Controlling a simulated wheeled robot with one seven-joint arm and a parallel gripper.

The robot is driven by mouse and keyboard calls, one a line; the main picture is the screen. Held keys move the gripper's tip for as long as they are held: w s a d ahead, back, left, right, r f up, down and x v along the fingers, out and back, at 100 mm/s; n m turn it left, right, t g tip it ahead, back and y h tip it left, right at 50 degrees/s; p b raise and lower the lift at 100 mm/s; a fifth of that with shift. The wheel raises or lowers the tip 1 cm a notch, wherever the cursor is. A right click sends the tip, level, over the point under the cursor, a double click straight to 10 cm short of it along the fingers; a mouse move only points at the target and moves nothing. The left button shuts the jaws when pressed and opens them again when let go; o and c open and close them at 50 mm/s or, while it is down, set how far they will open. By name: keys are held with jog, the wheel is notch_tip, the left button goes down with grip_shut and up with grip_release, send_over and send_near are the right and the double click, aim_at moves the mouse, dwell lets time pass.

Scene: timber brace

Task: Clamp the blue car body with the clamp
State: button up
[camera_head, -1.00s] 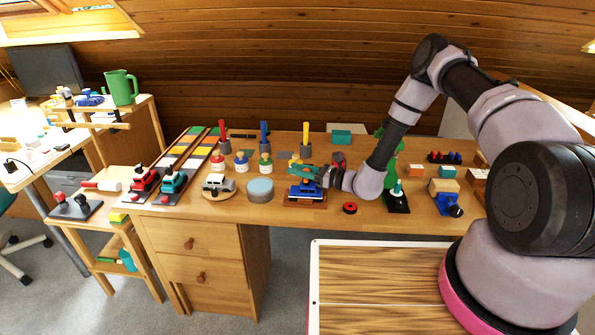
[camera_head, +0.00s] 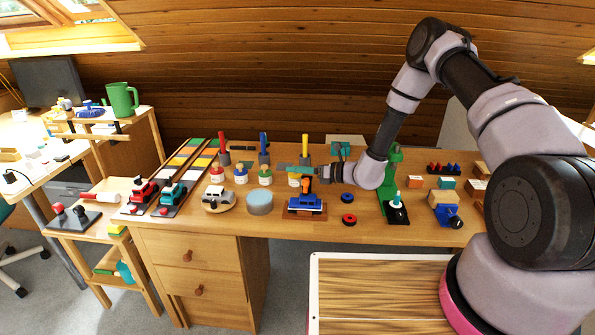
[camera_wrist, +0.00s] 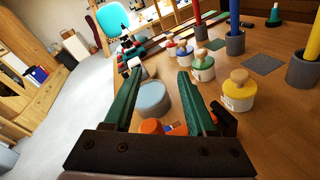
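The blue car body (camera_head: 306,203) sits on a brown wooden base near the front edge of the bench. An orange part (camera_head: 306,186), which looks like the clamp's handle, stands up at the car body; whether it presses on the body cannot be told. In the wrist view an orange piece (camera_wrist: 151,127) shows low between the fingers, with a little blue beside it; most of the car body is hidden there. My gripper (camera_head: 289,168) is above and behind the car body, pointing left. In the wrist view its green fingers (camera_wrist: 158,76) are apart with nothing held between them.
A round grey-blue disc (camera_head: 259,203) and a white toy car (camera_head: 217,198) stand left of the car body. Bottle-like figures, including a yellow one (camera_wrist: 239,92), stand close behind.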

dwell(0.3)
jog(key=v, duration=1)
jog(key=shift+d, duration=0.35)
jog(key=shift+s+r, duration=0.1)
jog(key=shift+s, duration=0.05)
jog(key=s+d+r+n+g+h, duration=0.1)
jog(key=s+r+n+g, duration=0.2)
jog(key=r, duration=0.4)
jog(key=s+d+r+n+g+h, duration=0.1)
jog(key=s+r+n, duration=0.1)
jog(key=r+n, duration=0.4)
jog(key=s+d+r+n+g+h, duration=0.1)
jog(key=s+r+n+g+h, duration=0.15)
jog(key=r, duration=0.55)
jog(key=s+d+r+n+t+h, duration=0.8)
jog(key=s+d+r+n, duration=0.3)
jog(key=s+d+r, duration=0.5)
notch_tip(320, 180, up, 3)
jog(key=s+h, duration=0.1)
jog(key=s, duration=0.1)
jog(key=shift+s+t, duration=0.35)
